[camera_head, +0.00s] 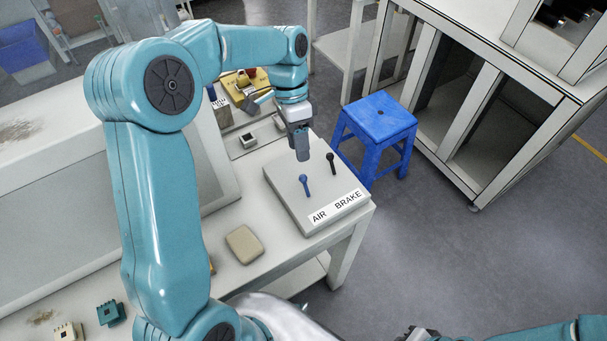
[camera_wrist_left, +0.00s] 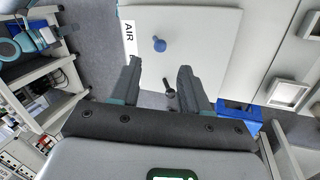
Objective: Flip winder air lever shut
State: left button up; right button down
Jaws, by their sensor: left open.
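The air lever (camera_head: 305,184) is a small blue lever with a round knob, standing on a light grey box (camera_head: 285,205) labelled AIR and BRAKE at the table's corner. A black brake lever (camera_head: 331,163) stands behind and right of it. My left gripper (camera_head: 302,156) is above the box's far side, pointing down. In the left wrist view its open, empty fingers (camera_wrist_left: 159,68) have the blue air lever (camera_wrist_left: 159,44) just beyond their tips and the black lever (camera_wrist_left: 169,90) between them in the picture. No contact is visible. My right gripper (camera_head: 420,333) is only partly visible at the bottom edge.
A beige block (camera_head: 244,244) lies on the table left of the box. A yellow fixture (camera_head: 246,84) is at the back. A blue stool (camera_head: 379,133) stands on the floor beyond the box. Green (camera_head: 111,313) and cream connectors (camera_head: 68,332) lie at the lower left.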

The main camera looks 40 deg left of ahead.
aim_at(303, 175)
pick_arm(q)
jog(key=x, duration=1)
jog(key=shift+r, duration=0.1)
grip_shut()
